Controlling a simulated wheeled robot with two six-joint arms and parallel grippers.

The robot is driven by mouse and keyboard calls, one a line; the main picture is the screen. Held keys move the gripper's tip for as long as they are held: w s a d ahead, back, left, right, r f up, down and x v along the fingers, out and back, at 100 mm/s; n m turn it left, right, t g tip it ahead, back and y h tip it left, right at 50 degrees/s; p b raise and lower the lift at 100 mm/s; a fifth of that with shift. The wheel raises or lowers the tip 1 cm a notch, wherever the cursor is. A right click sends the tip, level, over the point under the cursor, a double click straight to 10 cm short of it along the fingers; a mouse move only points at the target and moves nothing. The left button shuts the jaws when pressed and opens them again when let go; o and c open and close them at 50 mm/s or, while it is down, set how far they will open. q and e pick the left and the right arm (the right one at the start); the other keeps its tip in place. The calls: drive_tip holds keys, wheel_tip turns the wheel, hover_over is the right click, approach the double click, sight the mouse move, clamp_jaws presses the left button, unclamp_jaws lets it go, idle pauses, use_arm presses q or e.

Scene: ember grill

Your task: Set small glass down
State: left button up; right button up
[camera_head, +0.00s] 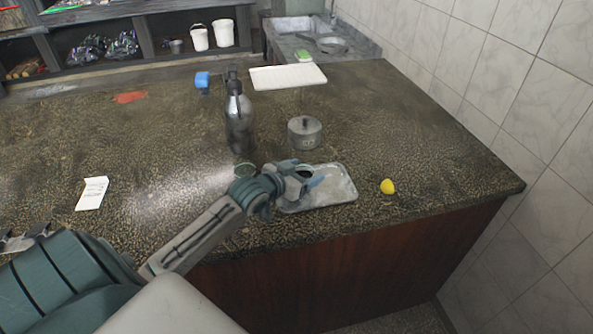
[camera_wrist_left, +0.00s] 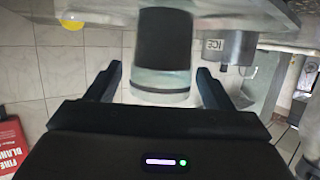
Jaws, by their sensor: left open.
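The small glass (camera_wrist_left: 162,45), dark in one part and clear in the other, shows between the fingers of my left gripper (camera_wrist_left: 158,72) in the wrist view, which looks upside down. The fingers are apart, with a visible gap on each side of the glass. In the head view my left gripper (camera_head: 316,177) is low over a grey metal tray (camera_head: 340,192) near the counter's front edge. There the glass is mostly hidden by the fingers. It appears to stand on the tray, but its base contact is hard to see. My right gripper is out of view.
A yellow lemon (camera_head: 387,187) lies right of the tray. The counter's right part is clear.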

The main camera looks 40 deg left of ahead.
use_arm(q)
drive_tip(key=shift+s, duration=0.3)
drive_tip(key=p+v, duration=0.1)
drive_tip(key=v, duration=1)
drive_tip(key=shift+s+r, duration=0.15)
drive_tip(key=shift+r, duration=0.1)
